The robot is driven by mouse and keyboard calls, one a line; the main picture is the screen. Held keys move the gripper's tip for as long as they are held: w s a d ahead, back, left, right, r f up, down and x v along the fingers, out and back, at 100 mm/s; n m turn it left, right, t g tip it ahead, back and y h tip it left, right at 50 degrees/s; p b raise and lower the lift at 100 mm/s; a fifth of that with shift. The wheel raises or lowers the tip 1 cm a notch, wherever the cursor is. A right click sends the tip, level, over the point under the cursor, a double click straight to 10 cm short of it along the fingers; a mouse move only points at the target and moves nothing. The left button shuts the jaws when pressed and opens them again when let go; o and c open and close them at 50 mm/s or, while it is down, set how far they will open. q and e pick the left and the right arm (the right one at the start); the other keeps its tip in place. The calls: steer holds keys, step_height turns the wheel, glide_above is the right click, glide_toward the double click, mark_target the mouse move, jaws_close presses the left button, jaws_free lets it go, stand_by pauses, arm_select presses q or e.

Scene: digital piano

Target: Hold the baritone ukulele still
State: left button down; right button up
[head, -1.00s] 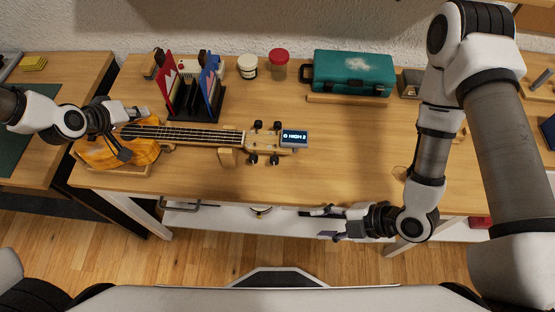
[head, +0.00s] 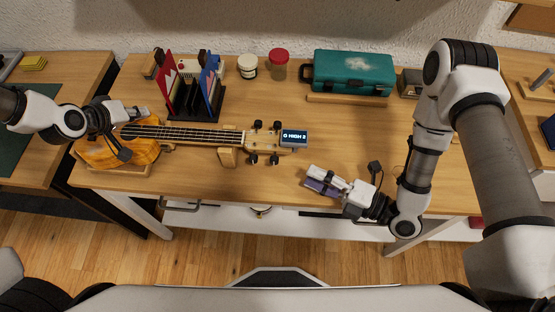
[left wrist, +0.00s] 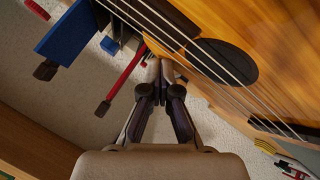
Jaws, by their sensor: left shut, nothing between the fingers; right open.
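The baritone ukulele (head: 190,134) lies on the bench, its body at the left and its headstock at the right. A small tuner (head: 294,138) with a lit screen, seeming to read "G HIGH 2", is at the headstock end. My left gripper (head: 135,112) is over the ukulele's body; in the left wrist view its shut fingers (left wrist: 160,75) are empty, close to the strings and sound hole (left wrist: 228,62). Whether they touch the ukulele is unclear. My right gripper (head: 312,182) is open and empty over the bench's front part, below and right of the headstock.
A wooden neck rest (head: 228,157) supports the neck. A black rack (head: 196,107) with red and blue tools stands behind it. A white jar (head: 247,67), a red-lidded jar (head: 279,68) and a teal case (head: 352,73) are at the back. The bench's middle right is clear.

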glide_above(279, 178)
jaws_close()
